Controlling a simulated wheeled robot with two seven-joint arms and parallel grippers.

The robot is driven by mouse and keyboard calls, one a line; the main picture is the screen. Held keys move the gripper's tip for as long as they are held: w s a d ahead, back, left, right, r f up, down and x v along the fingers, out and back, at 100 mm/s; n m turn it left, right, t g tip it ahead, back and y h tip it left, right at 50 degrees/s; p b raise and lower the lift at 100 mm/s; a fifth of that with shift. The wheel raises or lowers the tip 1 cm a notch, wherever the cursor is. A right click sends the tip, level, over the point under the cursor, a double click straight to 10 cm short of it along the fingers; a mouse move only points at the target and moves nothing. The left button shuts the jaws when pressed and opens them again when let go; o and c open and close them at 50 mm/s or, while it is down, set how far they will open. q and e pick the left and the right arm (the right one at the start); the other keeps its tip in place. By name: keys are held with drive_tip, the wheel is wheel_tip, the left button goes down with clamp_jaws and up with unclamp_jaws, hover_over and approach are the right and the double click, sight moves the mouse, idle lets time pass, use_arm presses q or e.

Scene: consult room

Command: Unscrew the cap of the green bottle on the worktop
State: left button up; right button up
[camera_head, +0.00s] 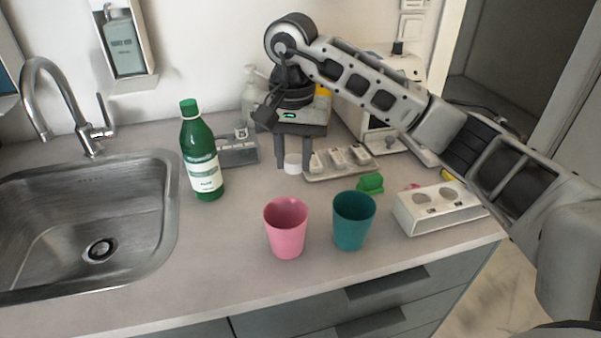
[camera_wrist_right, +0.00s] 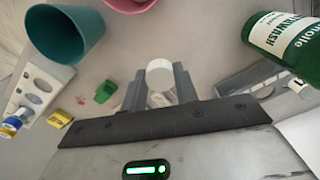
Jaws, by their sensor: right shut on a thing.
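The green bottle (camera_head: 205,152) stands upright on the worktop (camera_head: 240,275), right of the sink. Its green cap (camera_head: 188,108) sits on its neck. In the right wrist view the bottle (camera_wrist_right: 262,45) shows at the upper right, its cap out of frame. My right gripper (camera_head: 293,160) is to the right of the bottle, apart from it, pointing down over the worktop. It is shut on a small white round thing (camera_wrist_right: 159,73), which also shows between the fingertips in the head view (camera_head: 292,168). I cannot tell what it is. My left gripper is not in view.
A pink cup (camera_head: 286,230) and a teal cup (camera_head: 353,222) stand in front of my right gripper. A white holder (camera_head: 440,215), a green block (camera_head: 370,184) and a grey tray (camera_head: 238,154) are nearby. The sink (camera_head: 150,235) opens at left.

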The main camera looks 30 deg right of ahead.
hover_over(300, 190)
drive_tip(key=f, duration=0.2)
drive_tip(key=s+a+f, duration=0.1)
drive_tip(key=f, duration=0.1)
drive_tip(key=shift+p, duration=0.3)
drive_tip(key=shift+w+d+f, duration=0.3)
drive_tip(key=shift+w+f, duration=0.05)
drive_tip(key=shift+f, duration=0.2)
wheel_tip(300, 190, down, 3)
drive_tip(key=shift+w+d+f+p, duration=0.1)
drive_tip(key=shift+w+d+p, duration=0.05)
drive_tip(key=shift+p, duration=0.6)
drive_tip(key=shift+f, duration=0.2)
drive_tip(key=shift+f+b, duration=0.2)
drive_tip(key=shift+b, duration=0.1)
drive_tip(key=o, duration=1.1)
drive_tip(key=shift+r, duration=0.1)
